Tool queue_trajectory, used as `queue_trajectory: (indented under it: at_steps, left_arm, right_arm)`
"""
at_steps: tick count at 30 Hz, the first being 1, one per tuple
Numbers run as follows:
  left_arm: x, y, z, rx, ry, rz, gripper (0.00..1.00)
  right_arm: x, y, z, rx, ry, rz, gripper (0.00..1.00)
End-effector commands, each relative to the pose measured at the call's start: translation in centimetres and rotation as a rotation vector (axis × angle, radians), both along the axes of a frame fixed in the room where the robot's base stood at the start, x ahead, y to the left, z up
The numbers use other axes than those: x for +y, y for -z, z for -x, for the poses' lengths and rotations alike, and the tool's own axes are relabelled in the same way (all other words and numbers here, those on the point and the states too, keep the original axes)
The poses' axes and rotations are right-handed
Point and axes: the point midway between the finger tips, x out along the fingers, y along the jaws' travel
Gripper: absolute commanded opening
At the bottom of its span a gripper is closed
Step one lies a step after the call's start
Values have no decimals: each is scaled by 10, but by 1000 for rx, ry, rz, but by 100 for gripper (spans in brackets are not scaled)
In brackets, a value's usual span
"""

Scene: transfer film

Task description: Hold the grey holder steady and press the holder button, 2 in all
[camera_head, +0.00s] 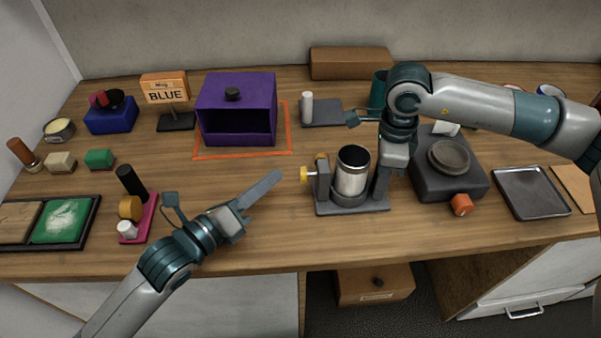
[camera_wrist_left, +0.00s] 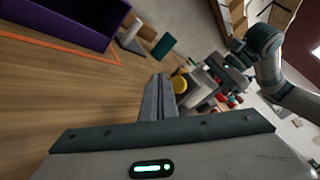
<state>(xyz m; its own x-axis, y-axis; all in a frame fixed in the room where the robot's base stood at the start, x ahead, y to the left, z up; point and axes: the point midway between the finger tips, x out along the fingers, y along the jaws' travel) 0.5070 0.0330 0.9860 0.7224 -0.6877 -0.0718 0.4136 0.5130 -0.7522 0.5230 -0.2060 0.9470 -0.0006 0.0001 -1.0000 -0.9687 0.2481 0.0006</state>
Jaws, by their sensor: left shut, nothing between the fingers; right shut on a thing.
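The grey holder (camera_head: 352,208) stands upright on the table, with a metal cup with a dark rim (camera_head: 351,172) in it. Its yellow button (camera_head: 306,174) sticks out from the left side. My right gripper (camera_head: 384,180) reaches down from above and is shut on the holder's right side, hiding part of it. My left gripper (camera_head: 265,188) is shut and empty, low over the table to the left of the holder, apart from the button. In the left wrist view the shut fingers (camera_wrist_left: 158,98) show, with the yellow button (camera_wrist_left: 179,86) just right of them.
A purple open-fronted box (camera_head: 236,108) stands behind, inside an orange outline. A pink tray (camera_head: 141,222) with small items lies left of my left gripper. A dark machine (camera_head: 447,183) stands right of the holder, with an orange block (camera_head: 461,204) at its front. The table between left gripper and holder is clear.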

Motion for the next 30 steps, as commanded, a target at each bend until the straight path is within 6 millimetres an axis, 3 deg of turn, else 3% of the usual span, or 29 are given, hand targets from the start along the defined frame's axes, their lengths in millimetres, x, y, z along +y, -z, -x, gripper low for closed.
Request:
queue_trajectory:
  at_steps: [12, 30]
  left_arm:
    - [29, 0, 0, 0, 0, 0, 0]
    - [30, 0, 0, 0, 1, 1, 0]
  right_arm:
    - [0, 0, 0, -1, 0, -1, 0]
    - [0, 0, 0, 0, 0, -1, 0]
